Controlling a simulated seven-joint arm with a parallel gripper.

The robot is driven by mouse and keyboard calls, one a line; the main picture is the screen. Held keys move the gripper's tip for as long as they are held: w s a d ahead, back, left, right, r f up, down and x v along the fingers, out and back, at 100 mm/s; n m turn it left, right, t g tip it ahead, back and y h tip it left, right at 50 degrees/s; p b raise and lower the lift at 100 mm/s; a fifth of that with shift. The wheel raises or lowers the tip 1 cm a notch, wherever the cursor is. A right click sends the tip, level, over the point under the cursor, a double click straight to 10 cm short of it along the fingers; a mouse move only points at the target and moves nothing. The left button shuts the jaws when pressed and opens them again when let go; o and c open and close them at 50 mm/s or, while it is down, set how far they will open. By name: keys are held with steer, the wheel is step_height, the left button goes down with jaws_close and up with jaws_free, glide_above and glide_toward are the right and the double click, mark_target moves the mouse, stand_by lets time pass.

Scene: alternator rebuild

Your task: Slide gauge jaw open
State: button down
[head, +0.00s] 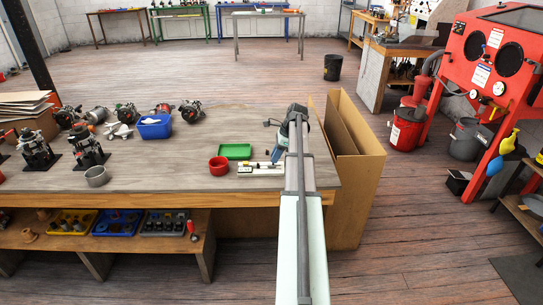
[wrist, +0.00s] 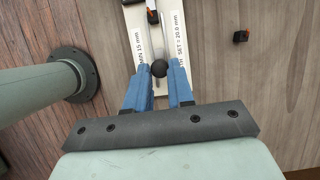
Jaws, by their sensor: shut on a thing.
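The gauge (head: 252,169) is a pale, flat plate lying on the workbench near its front right edge. In the wrist view its white plate (wrist: 137,25) carries printed labels with millimetre values and a dark central slot. A round black knob (wrist: 158,69) stands on the gauge's sliding jaw. My gripper (wrist: 158,75) has its blue fingers shut on this knob, one finger on each side. In the head view my gripper (head: 277,156) is low over the gauge's right end, partly hidden by my arm. How far the jaw is open cannot be told.
A cardboard box (head: 358,180) stands against the bench's right end.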

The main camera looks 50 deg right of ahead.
steer(key=c, duration=1)
jaws_free()
steer(key=shift+r, duration=0.1)
steer(key=v, duration=1.3)
steer(key=shift+s+d+r, duration=0.15)
steer(key=shift+r, duration=0.2)
